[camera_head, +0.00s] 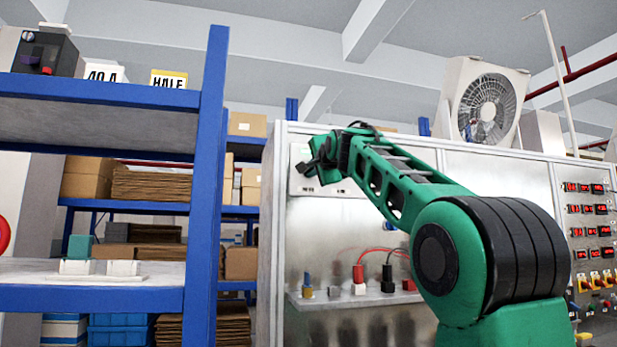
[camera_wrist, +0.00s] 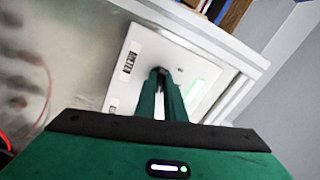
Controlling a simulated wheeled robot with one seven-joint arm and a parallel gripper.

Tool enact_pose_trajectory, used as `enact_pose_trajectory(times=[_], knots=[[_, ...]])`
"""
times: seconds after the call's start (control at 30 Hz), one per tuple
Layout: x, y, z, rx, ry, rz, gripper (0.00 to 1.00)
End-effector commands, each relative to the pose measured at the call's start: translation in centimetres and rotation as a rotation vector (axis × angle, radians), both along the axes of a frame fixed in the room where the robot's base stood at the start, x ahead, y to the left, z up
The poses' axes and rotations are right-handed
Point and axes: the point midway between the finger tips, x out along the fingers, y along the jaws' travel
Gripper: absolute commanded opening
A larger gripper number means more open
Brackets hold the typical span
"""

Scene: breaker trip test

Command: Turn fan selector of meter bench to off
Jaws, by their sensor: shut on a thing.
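The meter bench (camera_head: 465,165) is a tall metal cabinet with a recessed front, in the head view. A white plate (camera_head: 298,184) sits at its upper left; it also shows in the wrist view (camera_wrist: 143,48), tilted, with dark markings and a bright greenish strip. My gripper (camera_head: 325,166) is at this plate. In the wrist view its green fingers (camera_wrist: 161,76) are close together on a small dark knob at the plate, which I take as the fan selector. The fingers hide most of the knob, so its setting cannot be read. The white box fan (camera_head: 487,108) stands on top of the bench.
Red and black plugs with leads (camera_head: 387,275) stand on the bench's ledge, below my arm. A blue shelf rack (camera_head: 208,200) with boxes is close on the left. A panel of red displays (camera_head: 590,210) is at the right.

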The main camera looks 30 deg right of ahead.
Motion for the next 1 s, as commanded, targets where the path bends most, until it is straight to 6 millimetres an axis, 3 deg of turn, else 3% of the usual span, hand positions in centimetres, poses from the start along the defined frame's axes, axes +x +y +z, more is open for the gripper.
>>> enact_pose_trajectory(times=[1.0], knots=[[0.19,0.00,-0.56,-0.923,0.279,0.005,0.00]])
